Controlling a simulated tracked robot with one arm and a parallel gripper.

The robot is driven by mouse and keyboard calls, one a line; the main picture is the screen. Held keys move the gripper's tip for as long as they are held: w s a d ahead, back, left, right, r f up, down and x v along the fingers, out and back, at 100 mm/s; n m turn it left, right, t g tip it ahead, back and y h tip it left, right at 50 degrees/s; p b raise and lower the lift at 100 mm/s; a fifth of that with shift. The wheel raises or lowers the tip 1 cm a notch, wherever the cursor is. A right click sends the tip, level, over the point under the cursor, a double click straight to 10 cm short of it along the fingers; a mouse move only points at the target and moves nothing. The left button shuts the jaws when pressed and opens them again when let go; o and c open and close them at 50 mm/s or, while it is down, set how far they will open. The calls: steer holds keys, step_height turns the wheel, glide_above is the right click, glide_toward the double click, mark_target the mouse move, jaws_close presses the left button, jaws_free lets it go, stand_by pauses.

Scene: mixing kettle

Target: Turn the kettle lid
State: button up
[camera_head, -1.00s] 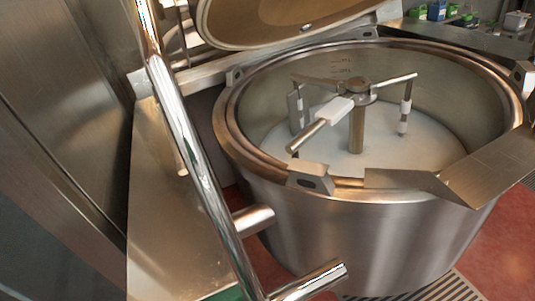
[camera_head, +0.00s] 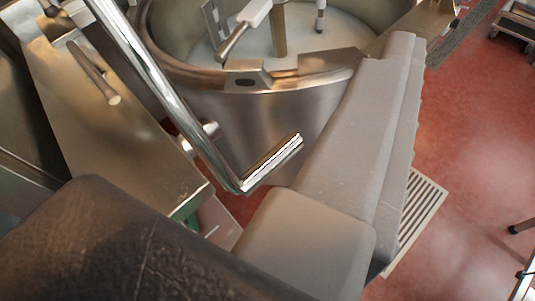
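The steel kettle (camera_head: 255,125) stands upright at the top of the view, its upper part cut off. Its lid is out of view now. A long chrome bar (camera_head: 170,90) slants down in front of the kettle's left side and ends in a short bent leg (camera_head: 272,162). A large grey ridged body (camera_head: 345,160) and a dark textured body (camera_head: 120,250) fill the foreground and seem to be mine. I see no clear pair of fingertips, so I cannot tell how my gripper stands or whether it touches the bar.
Inside the kettle are a stirrer with a central post (camera_head: 278,30) and pale contents. A steel cabinet (camera_head: 95,95) stands on the left. The red floor (camera_head: 465,150) is mostly open on the right, with a drain grate (camera_head: 420,205) and a trolley (camera_head: 515,25) at the far right.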

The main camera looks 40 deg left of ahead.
steer(key=w+a+f+g+p, duration=0.2)
steer(key=w+a+g+p, duration=0.1)
steer(key=w+p, duration=0.25)
steer(key=m+g+p, duration=0.4)
steer(key=g+p, duration=0.8)
steer(key=p, duration=0.5)
glide_above(272, 156)
step_height(272, 156, down, 16)
steer(key=r, duration=0.1)
step_height(272, 156, down, 14)
steer(key=shift+r+p, duration=0.15)
steer(key=shift+p, duration=1)
